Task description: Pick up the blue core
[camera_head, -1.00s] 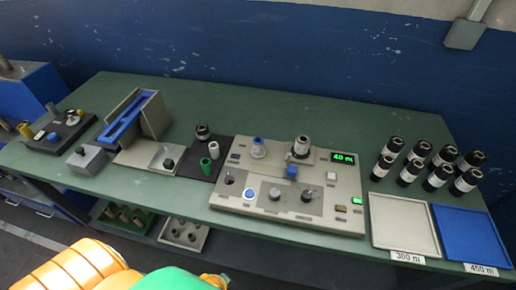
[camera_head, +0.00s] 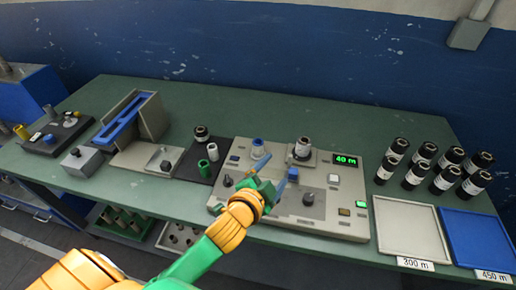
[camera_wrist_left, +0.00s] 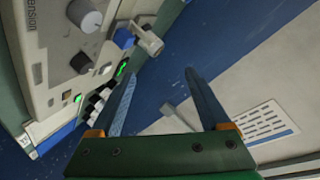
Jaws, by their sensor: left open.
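My right gripper is not in view.
A dark-topped roll (camera_head: 303,145) stands on the panel's right spindle, beside a green display (camera_head: 346,160). Green (camera_head: 203,166) and white (camera_head: 212,151) cores stand on a dark plate at left. Several black rolls (camera_head: 420,160) stand behind the grey (camera_head: 407,228) and blue (camera_head: 475,238) trays.

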